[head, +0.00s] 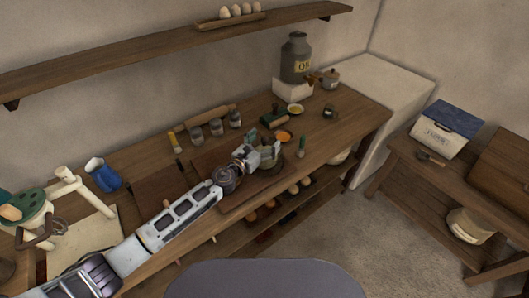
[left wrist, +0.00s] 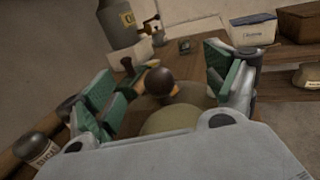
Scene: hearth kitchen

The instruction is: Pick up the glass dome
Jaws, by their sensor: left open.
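The glass dome (left wrist: 172,119) shows in the left wrist view as a pale, yellowish see-through dome with a dark round knob (left wrist: 159,80) on top. My left gripper (left wrist: 161,82) is open, with its green-padded fingers on either side of the knob, apart from it. The gripper body hides the near part of the dome. In the head view my left gripper (head: 276,146) is over the long wooden bench and covers most of the spot where the dome stands. My right gripper is not in view.
Spice jars (head: 215,127) and a rolling pin (head: 210,114) lie behind my left gripper. A grey jug (head: 296,58) stands at the bench's far end. A shelf (head: 170,46) runs above. A side table (head: 410,165) stands right.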

